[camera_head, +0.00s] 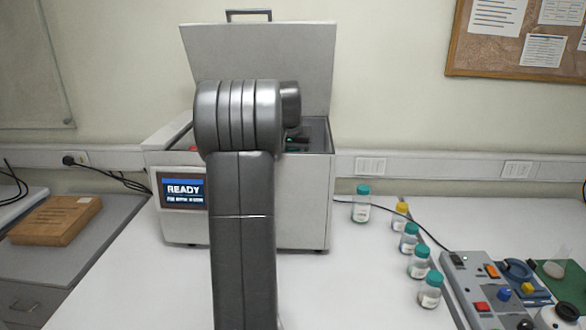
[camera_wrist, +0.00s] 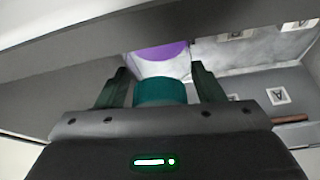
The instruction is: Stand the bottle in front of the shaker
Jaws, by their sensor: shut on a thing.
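The shaker (camera_head: 316,200) is a light grey box with its lid (camera_head: 290,60) raised and a screen (camera_head: 183,188) reading READY. My gripper (camera_wrist: 159,76) is shut on the bottle, whose teal cap (camera_wrist: 160,92) sits between the two fingers in the wrist view. A purple rounded patch (camera_wrist: 163,52) shows just beyond the cap; I cannot tell if it belongs to the bottle. In the head view my arm covers the shaker's middle and hides most of the gripper. A little teal shows at the shaker's opening, beside my arm.
A teal-capped bottle (camera_head: 361,205) stands right of the shaker. A yellow-capped bottle (camera_head: 399,217) and several teal-capped ones (camera_head: 419,264) form a row farther right. A control box (camera_head: 490,290) is at the right, a brown box (camera_head: 56,220) at the left. The white bench (camera_head: 350,285) is clear before the shaker.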

